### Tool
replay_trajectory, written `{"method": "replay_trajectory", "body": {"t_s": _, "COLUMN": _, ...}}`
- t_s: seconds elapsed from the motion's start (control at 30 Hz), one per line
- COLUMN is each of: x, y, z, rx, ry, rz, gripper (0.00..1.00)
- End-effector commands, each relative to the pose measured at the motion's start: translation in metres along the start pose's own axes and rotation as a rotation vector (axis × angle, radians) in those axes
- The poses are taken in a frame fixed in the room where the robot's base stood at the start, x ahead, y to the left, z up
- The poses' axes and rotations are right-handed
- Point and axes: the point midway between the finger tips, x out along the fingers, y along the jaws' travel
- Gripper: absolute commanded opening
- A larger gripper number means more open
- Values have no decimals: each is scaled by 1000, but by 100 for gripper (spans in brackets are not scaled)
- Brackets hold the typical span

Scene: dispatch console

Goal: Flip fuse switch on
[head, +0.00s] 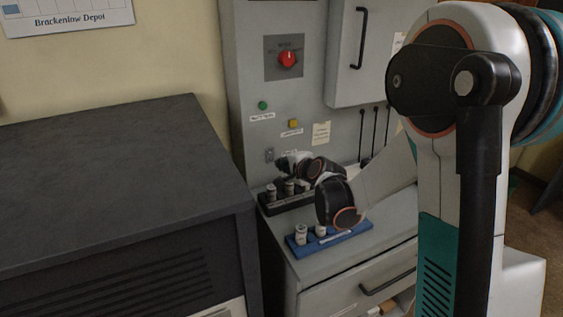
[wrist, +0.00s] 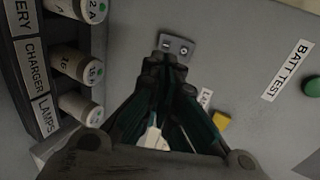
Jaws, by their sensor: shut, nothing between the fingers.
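A small metal switch plate (wrist: 178,43) with two screws is on the grey panel, just beyond my fingertips in the wrist view. It also shows in the head view (head: 269,155), left of my gripper. My gripper (wrist: 165,62) is shut and empty, its fingertips overlapping the lower edge of the plate. I cannot tell whether they touch it. The switch's lever is not clear, and the fingertips may hide it. In the head view my gripper (head: 283,164) is low in front of the panel, partly hidden by my wrist.
A black fuse block (head: 283,205) with several fuses and a blue rack (head: 345,238) with white fuses stand on the ledge. A yellow button (wrist: 221,120), green button (wrist: 313,87) and red knob (head: 288,59) are on the panel. A dark cabinet (head: 120,150) stands left.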

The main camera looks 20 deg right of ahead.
Motion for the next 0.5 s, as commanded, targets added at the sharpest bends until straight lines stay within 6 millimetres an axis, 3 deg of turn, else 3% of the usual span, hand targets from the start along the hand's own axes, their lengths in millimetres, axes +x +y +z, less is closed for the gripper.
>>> {"method": "replay_trajectory", "body": {"t_s": 0.03, "x": -15, "y": -4, "z": -1, "rx": 2, "ry": 2, "rz": 0, "gripper": 0}}
{"method": "replay_trajectory", "body": {"t_s": 0.2, "x": -51, "y": -3, "z": 0, "rx": 2, "ry": 1, "rz": 0, "gripper": 0}}
{"method": "replay_trajectory", "body": {"t_s": 0.5, "x": -85, "y": -2, "z": 0, "rx": 0, "ry": 1, "rz": 0, "gripper": 0}}
